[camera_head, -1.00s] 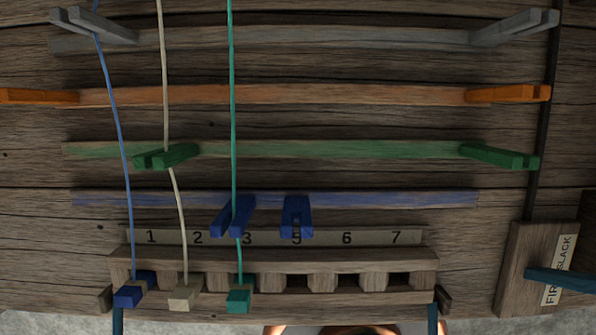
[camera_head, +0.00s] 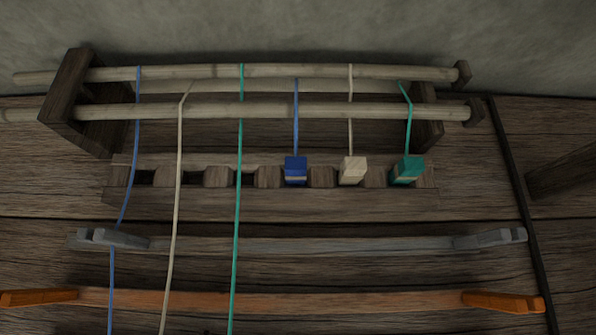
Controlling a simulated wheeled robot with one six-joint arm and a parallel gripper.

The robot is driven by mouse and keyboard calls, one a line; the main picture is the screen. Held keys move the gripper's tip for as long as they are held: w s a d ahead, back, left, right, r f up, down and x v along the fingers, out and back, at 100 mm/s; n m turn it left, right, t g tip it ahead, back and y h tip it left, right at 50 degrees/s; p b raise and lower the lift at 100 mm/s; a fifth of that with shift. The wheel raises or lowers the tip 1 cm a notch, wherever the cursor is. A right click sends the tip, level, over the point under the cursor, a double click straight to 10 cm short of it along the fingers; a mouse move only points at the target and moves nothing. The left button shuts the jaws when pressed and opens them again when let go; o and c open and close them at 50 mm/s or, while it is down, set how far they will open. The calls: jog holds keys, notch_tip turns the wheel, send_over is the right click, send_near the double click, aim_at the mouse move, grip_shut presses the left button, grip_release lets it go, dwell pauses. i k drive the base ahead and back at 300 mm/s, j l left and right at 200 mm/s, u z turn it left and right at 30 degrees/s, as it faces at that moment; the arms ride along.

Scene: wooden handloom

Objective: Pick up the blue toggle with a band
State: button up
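A blue toggle (camera_head: 296,170) with a thin tan band near its lower edge sits at the notched wooden rack (camera_head: 330,203), right of its middle. A blue cord (camera_head: 296,115) runs up from it to the round bars. A cream toggle (camera_head: 352,170) and a teal toggle (camera_head: 407,169) with a tan band sit to its right, each on its own cord. My gripper does not show in this view.
Two pale round bars (camera_head: 300,111) span above the rack between dark wooden end blocks (camera_head: 80,105). Blue, cream and teal cords (camera_head: 239,215) cross the left half. Below lie a grey bar (camera_head: 300,246) and an orange bar (camera_head: 300,300) with end clips.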

aim_at(296, 166)
jog(key=i+z, duration=0.25)
jog(key=i, duration=0.2)
jog(key=i+j+z, duration=0.2)
jog(key=i, duration=0.25)
jog(key=l, duration=0.1)
